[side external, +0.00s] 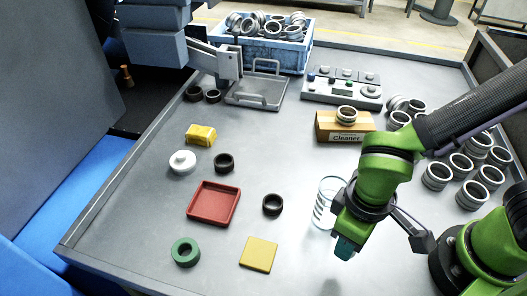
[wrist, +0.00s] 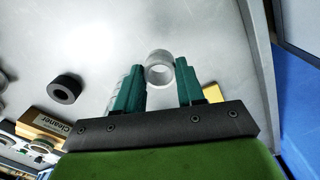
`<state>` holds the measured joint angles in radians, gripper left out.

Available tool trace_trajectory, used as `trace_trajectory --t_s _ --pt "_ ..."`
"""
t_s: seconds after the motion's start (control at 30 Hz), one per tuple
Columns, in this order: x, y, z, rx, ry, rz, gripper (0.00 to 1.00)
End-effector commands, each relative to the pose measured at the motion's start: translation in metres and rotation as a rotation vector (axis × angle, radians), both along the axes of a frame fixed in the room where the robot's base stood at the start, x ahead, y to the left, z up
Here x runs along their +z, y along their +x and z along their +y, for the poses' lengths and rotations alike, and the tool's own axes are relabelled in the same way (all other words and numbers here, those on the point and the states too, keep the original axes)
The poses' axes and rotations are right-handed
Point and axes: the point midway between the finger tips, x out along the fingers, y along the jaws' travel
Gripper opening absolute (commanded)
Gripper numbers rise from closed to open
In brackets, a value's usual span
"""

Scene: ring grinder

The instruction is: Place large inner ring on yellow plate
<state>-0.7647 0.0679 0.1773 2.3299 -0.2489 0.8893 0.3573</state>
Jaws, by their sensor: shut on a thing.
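My gripper (wrist: 160,85) has its two teal fingers closed on the sides of a silver ring (wrist: 160,67) in the wrist view. In the side view my gripper (side external: 345,248) hangs low over the table's front, right of the yellow plate (side external: 259,254); the held ring cannot be made out there. The yellow plate lies flat and empty, near the front edge. In the wrist view a yellow corner (wrist: 213,93) shows behind the right finger, mostly hidden.
A clear glass cylinder (side external: 326,203) stands close beside my gripper. Dark rings (side external: 272,204), a red tray (side external: 213,203) and a green ring (side external: 186,252) lie to the left. A Cleaner box (side external: 345,127) stands behind, with several silver rings (side external: 461,165) at right.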

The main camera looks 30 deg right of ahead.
Motion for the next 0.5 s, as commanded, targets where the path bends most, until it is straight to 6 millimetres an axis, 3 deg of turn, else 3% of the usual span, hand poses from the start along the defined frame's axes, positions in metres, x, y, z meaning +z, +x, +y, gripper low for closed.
trace_trajectory --t_s 0.1,0.27,0.5 --pt "-0.005 0.001 -0.004 -0.141 0.004 -0.005 0.06" --pt "-0.007 0.007 0.003 -0.226 0.012 -0.012 0.06" --pt "-0.013 0.041 0.048 -0.232 0.013 -0.013 0.06"
